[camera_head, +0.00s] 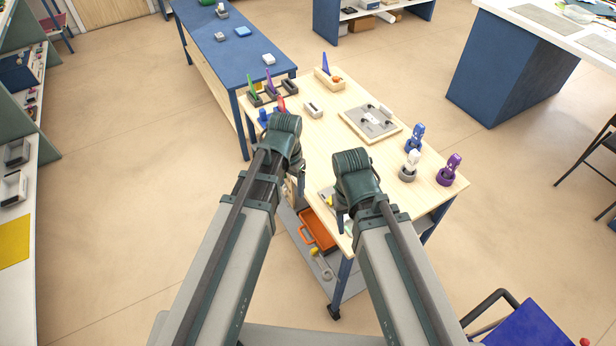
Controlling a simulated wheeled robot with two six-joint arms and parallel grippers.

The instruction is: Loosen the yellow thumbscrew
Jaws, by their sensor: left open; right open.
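A small yellow part (328,201) shows on a grey plate near the table's front edge, just left of my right wrist. It is too small and too covered to tell for sure that it is the yellow thumbscrew. My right gripper (341,213) is open beside it, largely hidden by its wrist; I cannot tell whether it touches anything. My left gripper (299,168) is open over the table's front left edge, mostly hidden behind its wrist.
The wooden table (350,92) carries a grey panel (371,121), a white block (313,109), coloured pieces in holders at the back left, and blue (414,137), white (412,160) and purple (450,166) figures at the right. An orange tray (318,229) lies on the lower shelf.

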